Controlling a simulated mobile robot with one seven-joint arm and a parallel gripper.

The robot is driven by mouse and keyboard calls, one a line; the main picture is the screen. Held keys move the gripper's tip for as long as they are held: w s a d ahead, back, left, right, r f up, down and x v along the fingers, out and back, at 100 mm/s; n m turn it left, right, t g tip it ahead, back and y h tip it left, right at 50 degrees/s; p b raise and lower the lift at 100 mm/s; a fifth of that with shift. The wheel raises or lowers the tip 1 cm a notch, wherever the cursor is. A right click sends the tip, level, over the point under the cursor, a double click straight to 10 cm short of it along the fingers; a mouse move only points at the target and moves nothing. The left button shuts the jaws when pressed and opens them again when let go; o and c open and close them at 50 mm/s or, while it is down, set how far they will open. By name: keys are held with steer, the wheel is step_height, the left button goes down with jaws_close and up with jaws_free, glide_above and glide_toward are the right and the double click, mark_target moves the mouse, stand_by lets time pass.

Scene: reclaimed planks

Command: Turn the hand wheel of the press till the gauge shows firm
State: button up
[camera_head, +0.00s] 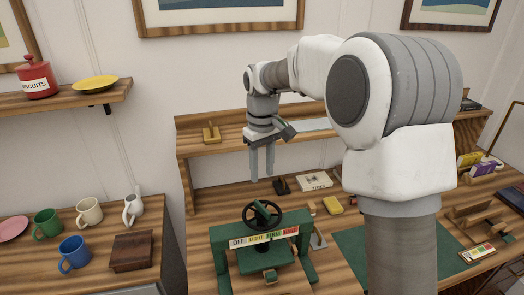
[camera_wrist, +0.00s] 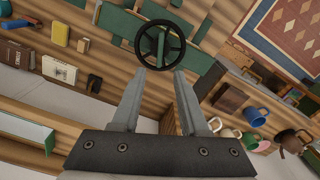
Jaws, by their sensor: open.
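The green press (camera_head: 303,252) stands on the plank desk, with a label strip of coloured fields, the gauge (camera_head: 264,237), across its front. Its black hand wheel (camera_head: 262,217) sits on top, with a green bar across its middle. In the wrist view the hand wheel (camera_wrist: 160,45) shows beyond the fingertips. My gripper (camera_head: 262,176) hangs above and behind the wheel, fingers down, open and empty, apart from the wheel. Its two spread fingers also show in the wrist view (camera_wrist: 158,75). Which gauge field is marked, I cannot tell.
A boxed item (camera_head: 314,181), a yellow block (camera_head: 333,205) and a dark stapler-like thing (camera_head: 281,187) lie behind the press. A green mat (camera_head: 350,250) is to its right. Mugs (camera_head: 74,253) and a wooden box (camera_head: 131,251) stand on the left cabinet. A raised shelf (camera_head: 225,142) runs behind my gripper.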

steer(key=shift+r, duration=2.75)
